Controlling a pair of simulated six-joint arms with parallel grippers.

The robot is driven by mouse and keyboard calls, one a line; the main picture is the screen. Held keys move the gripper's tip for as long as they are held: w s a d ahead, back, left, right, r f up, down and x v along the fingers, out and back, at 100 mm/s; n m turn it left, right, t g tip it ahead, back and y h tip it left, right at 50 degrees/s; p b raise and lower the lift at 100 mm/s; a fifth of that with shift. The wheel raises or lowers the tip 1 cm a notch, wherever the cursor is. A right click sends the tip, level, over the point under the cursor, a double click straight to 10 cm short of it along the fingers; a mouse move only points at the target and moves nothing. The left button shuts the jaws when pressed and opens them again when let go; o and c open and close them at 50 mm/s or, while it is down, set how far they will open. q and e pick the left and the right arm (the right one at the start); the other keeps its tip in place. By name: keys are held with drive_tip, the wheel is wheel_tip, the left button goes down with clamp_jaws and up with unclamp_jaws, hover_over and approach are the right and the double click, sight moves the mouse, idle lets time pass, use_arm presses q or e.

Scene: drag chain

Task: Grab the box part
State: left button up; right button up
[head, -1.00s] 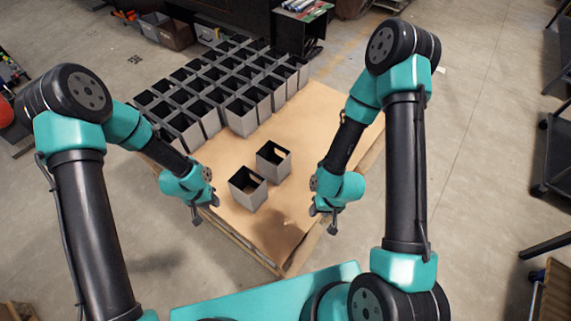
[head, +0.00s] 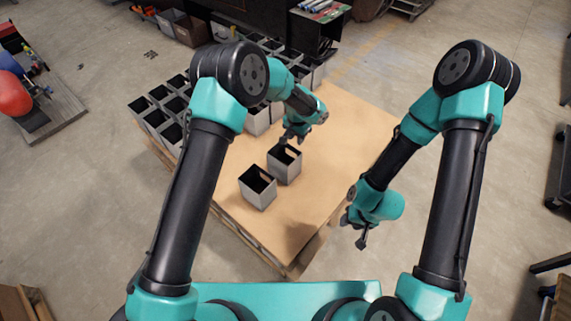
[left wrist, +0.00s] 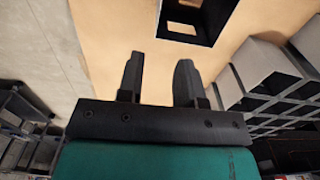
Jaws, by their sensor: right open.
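Two grey open-top box parts stand apart from the rest on the tan board: a nearer one (head: 258,196) and a farther one (head: 286,170). My left gripper (head: 287,138) is at the far edge of the farther box, close to its rim. I cannot tell whether they touch. In the left wrist view the left gripper's fingers (left wrist: 159,78) are apart with nothing between them, and a box (left wrist: 196,22) lies ahead of them at the top. My right gripper (head: 352,232) is open and empty, off the board's right edge.
Rows of more grey boxes (head: 158,118) fill the far left of the board, partly hidden by my left arm. The tan board (head: 345,125) on its pallet is bare to the right and in front. Dark racks and bins stand beyond.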

use_arm(q)
wheel_tip(320, 180, down, 12)
drive_tip(key=shift+f, duration=0.1)
idle(0.5)
wheel_tip(320, 180, down, 5)
drive_tip(key=shift+a+f, duration=0.1)
idle(0.4)
drive_tip(key=shift+c, duration=0.4)
clamp_jaws()
idle(1.2)
